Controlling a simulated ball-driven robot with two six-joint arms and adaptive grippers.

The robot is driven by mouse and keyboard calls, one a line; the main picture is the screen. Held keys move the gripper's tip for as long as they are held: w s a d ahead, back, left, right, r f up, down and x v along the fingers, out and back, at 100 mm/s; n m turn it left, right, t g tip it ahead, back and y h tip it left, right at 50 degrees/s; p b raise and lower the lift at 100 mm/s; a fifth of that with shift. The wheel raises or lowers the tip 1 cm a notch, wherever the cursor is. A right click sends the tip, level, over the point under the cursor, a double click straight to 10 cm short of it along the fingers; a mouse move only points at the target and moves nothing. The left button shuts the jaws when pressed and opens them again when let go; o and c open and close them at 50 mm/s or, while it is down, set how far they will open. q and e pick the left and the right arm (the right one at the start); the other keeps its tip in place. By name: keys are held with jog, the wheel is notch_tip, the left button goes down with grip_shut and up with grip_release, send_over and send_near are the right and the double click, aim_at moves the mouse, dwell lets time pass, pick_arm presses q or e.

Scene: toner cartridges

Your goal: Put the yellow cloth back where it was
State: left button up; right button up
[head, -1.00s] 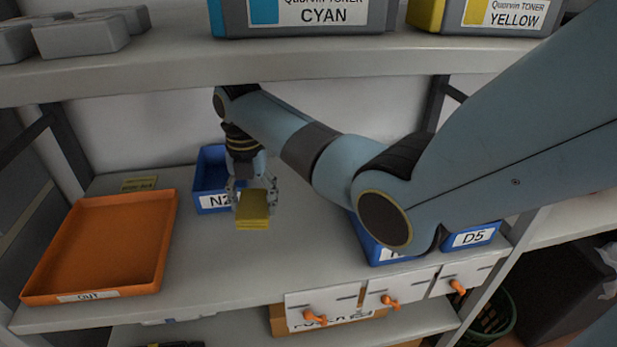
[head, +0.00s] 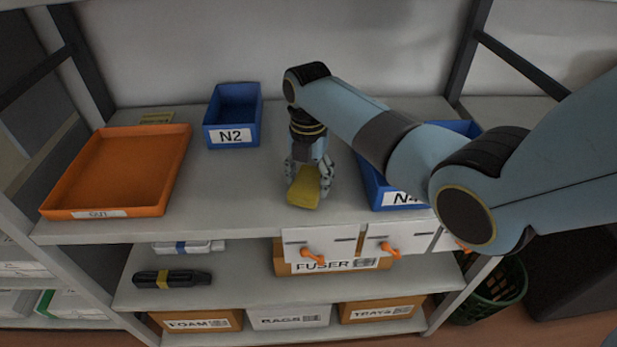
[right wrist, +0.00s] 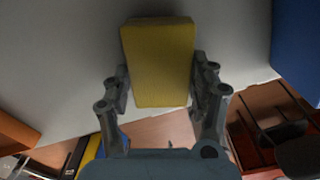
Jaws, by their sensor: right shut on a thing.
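In the head view the cloth is tilted. I cannot tell whether its underside touches the shelf. My left gripper is not in view.
The blue N2 bin (head: 232,114) is behind left; the blue N4 bin (head: 377,190) is right, partly behind my arm. White drawer fronts with orange handles (head: 320,243) hang below the shelf edge.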

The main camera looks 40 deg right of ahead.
aim_at(308, 182)
jog(key=shift+f, duration=0.2)
jog(key=o, duration=1)
notch_tip(308, 182, up, 12)
jog(key=shift+r, duration=0.2)
